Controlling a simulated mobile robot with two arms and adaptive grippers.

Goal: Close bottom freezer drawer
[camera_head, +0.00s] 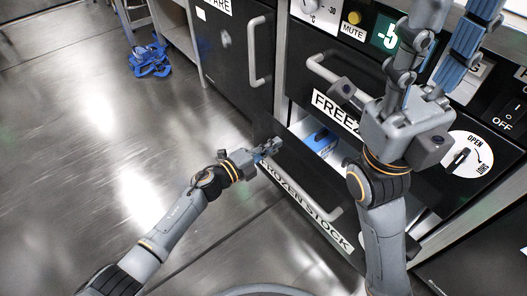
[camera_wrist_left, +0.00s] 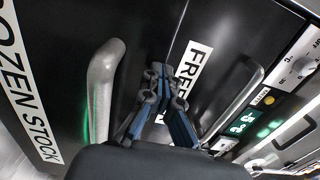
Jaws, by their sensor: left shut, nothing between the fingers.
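The bottom freezer drawer has a black front (camera_head: 330,196) labelled FROZEN STOCK and stands pulled out in the head view. A blue and white box (camera_head: 320,139) shows inside it. Its grey bar handle (camera_head: 318,205) runs along the front. My left gripper (camera_head: 270,149) is shut and empty by the left end of the drawer front; contact cannot be told. In the left wrist view the shut fingers (camera_wrist_left: 166,82) are beside the drawer handle (camera_wrist_left: 100,88). My right gripper (camera_head: 446,42) is raised, fingers spread and empty, before the upper panel. Its arm hides the drawer's right part.
The upper freezer front (camera_head: 345,75) with its handle (camera_head: 322,68) is above the drawer. A control panel with a MUTE button (camera_head: 354,17) and an OPEN dial (camera_head: 468,158) are near my right arm. A dark cabinet (camera_head: 232,55) stands left.

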